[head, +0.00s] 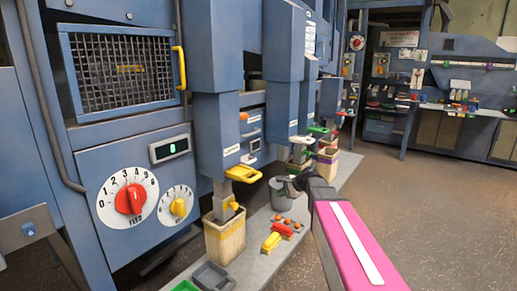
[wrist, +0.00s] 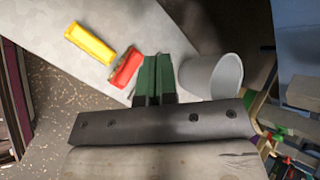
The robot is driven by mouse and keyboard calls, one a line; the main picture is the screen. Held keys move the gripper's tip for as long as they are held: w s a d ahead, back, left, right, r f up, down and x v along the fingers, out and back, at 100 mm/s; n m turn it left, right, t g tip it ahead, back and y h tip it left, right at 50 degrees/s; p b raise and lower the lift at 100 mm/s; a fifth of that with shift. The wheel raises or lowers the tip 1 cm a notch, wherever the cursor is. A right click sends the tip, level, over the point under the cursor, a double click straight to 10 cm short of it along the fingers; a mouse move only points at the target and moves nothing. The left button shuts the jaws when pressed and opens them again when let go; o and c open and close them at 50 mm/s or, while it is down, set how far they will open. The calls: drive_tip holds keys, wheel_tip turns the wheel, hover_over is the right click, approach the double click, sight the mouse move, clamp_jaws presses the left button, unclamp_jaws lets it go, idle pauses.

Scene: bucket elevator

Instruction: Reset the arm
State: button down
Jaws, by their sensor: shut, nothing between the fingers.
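My arm reaches from the lower right of the head view, a magenta link with a white stripe, toward the middle of the scene. Its dark end is beside a grey bucket (head: 281,196). In the wrist view my gripper (wrist: 155,62) shows its two green fingers close together, shut and empty. The bucket (wrist: 213,76) is just right of the fingers in that view. A red block (wrist: 125,67) and a yellow block (wrist: 89,43) lie to their left on a pale surface. In the head view the fingers are too small to make out.
A blue machine on the left carries a red dial (head: 131,199), a yellow dial (head: 179,207) and a yellow handle (head: 243,174). A tan bin (head: 225,236) stands under a chute. Several small orange and red pieces lie near the yellow block (head: 271,242). Open floor (head: 420,210) is at right.

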drive_tip(key=s+d+f+n+g+h, duration=0.2)
drive_tip(key=s+d+f+n+h, duration=0.2)
drive_tip(key=s, duration=0.8)
drive_tip(key=s+d+f+n+g+h, duration=0.2)
drive_tip(key=s+d+f+n+h, duration=0.1)
drive_tip(key=s+f+n, duration=0.6)
drive_tip(key=s+f+h, duration=0.1)
drive_tip(key=s, duration=0.2)
drive_tip(key=shift+d+g, duration=0.35)
drive_tip(key=shift+g, duration=0.05)
